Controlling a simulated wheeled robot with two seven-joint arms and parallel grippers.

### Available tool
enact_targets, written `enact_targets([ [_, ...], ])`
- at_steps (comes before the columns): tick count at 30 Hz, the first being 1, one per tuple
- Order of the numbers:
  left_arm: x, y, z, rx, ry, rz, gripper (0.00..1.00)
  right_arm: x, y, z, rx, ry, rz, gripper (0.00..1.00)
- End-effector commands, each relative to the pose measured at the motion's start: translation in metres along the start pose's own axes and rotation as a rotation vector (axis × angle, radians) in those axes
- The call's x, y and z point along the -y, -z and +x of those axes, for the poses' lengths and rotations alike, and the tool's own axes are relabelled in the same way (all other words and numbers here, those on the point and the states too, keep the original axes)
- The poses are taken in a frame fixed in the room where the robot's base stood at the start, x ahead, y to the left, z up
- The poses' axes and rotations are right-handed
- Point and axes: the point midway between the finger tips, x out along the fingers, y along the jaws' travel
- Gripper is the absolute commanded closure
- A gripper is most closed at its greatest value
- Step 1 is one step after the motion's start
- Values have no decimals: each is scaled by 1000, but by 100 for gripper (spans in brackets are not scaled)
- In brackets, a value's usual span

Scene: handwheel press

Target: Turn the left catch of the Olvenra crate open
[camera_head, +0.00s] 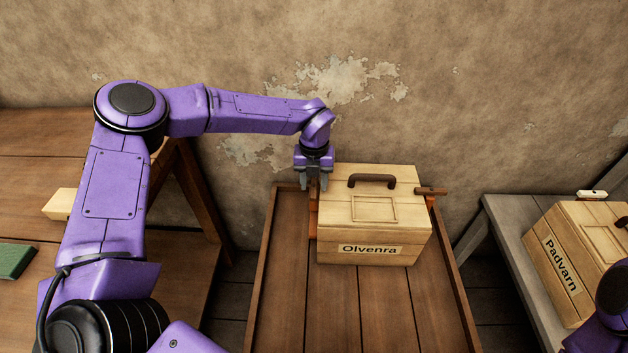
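The Olvenra crate (366,229) is a pale wooden box with a dark handle on its lid and a name label on its front. It stands on a brown wooden table. An orange strip (313,219) shows on its left side; the left catch's bar is hidden behind my gripper. The right catch (431,191) is a brown bar lying crosswise above an orange plate. My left gripper (314,184) points down at the crate's upper left edge. Its fingers stand apart, but whether they hold the catch cannot be made out. My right gripper is out of view.
The brown table (340,310) has raised side rims and free room in front of the crate. The Padvarn crate (560,262) stands on a grey bench (505,225) at right. A green block (14,260) and a pale block (60,204) lie on the left table.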

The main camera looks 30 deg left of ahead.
Motion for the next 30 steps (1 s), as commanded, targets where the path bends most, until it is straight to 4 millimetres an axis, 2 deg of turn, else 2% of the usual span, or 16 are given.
enact_targets([
  [5,0,0,-8,0,0,-1,55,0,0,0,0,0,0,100],
  [15,0,0,-83,3,1,0,55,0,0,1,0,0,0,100],
  [18,0,0,-98,3,1,0,55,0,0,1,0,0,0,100],
  [22,0,0,-105,0,0,0,55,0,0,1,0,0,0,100],
  [30,0,0,-106,0,0,0,55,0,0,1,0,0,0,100],
])
